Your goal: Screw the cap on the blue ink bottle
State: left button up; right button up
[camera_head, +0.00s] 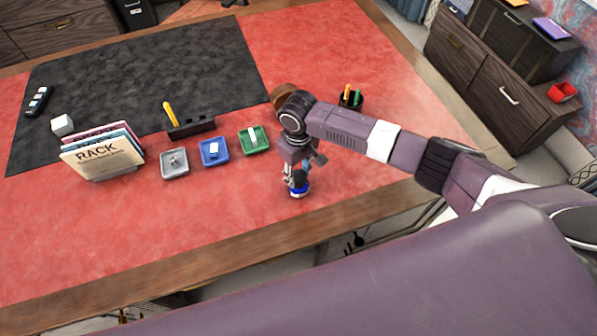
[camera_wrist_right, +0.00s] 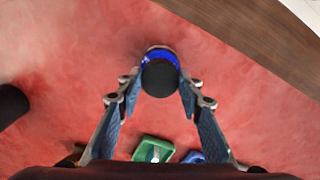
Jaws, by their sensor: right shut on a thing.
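The blue ink bottle (camera_head: 298,191) stands on the red desk top below my right gripper (camera_head: 299,178). Its blue rim also shows in the wrist view (camera_wrist_right: 158,53). My right gripper is shut on the black cap (camera_wrist_right: 160,79), with a finger on each side of it in the wrist view (camera_wrist_right: 160,88). The cap is over the bottle and hides much of it. I cannot tell whether the cap touches the bottle's neck. My left gripper is not in view.
Green (camera_head: 265,146), blue (camera_head: 226,158) and grey (camera_head: 174,176) trays hold small items left of the gripper. A pen holder (camera_head: 350,102) stands behind my right arm. A file rack (camera_head: 102,155) and dark mat (camera_head: 140,80) are farther left. The desk's front edge (camera_head: 200,250) is near.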

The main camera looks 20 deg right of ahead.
jog(key=o, duration=0.9)
